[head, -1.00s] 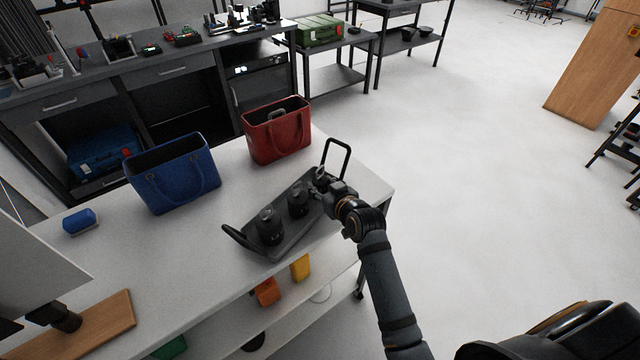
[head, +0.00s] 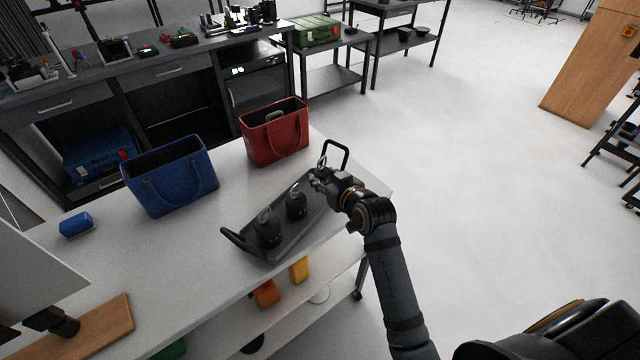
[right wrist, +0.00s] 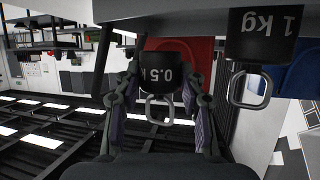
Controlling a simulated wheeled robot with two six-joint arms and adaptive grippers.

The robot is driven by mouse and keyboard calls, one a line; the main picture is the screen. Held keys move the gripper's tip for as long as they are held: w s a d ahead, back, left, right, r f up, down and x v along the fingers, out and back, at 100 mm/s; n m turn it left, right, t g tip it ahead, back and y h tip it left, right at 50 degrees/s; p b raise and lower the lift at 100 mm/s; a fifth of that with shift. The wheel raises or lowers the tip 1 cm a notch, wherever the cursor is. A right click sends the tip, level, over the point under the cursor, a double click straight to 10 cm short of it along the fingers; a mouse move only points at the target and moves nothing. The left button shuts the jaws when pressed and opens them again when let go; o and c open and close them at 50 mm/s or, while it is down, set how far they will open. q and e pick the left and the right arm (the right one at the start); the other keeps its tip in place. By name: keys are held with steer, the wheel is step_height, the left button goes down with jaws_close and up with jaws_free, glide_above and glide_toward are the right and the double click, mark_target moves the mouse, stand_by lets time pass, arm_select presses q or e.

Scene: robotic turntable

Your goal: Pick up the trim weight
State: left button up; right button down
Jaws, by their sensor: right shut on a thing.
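The trim weight, a small black cylinder marked 0.5 k with a metal loop handle, shows between my fingers in the right wrist view (right wrist: 164,74). My right gripper (head: 319,179) is shut on it at the right end of the dark tray (head: 284,243). In the head view the gripper mostly hides this weight; a metal loop shows just above the fingers. Whether its base touches the tray I cannot tell. Two larger black weights stand on the tray: the middle one (head: 296,206), and the left one (head: 269,234). My left gripper is not in view.
A red bag (head: 275,140) and a blue bag (head: 172,180) stand behind the tray on the white table (head: 150,260). A small blue object (head: 75,224) lies at the left. In the right wrist view a 1 kg weight (right wrist: 264,36) is close beside my fingers.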

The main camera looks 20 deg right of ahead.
steer(key=s+d+r+p, duration=0.5)
steer(key=s+r, duration=0.3)
steer(key=s, duration=0.3)
steer(key=shift+d+p, duration=0.35)
steer(key=shift+p, duration=0.25)
steer(key=shift+s+d, duration=0.15)
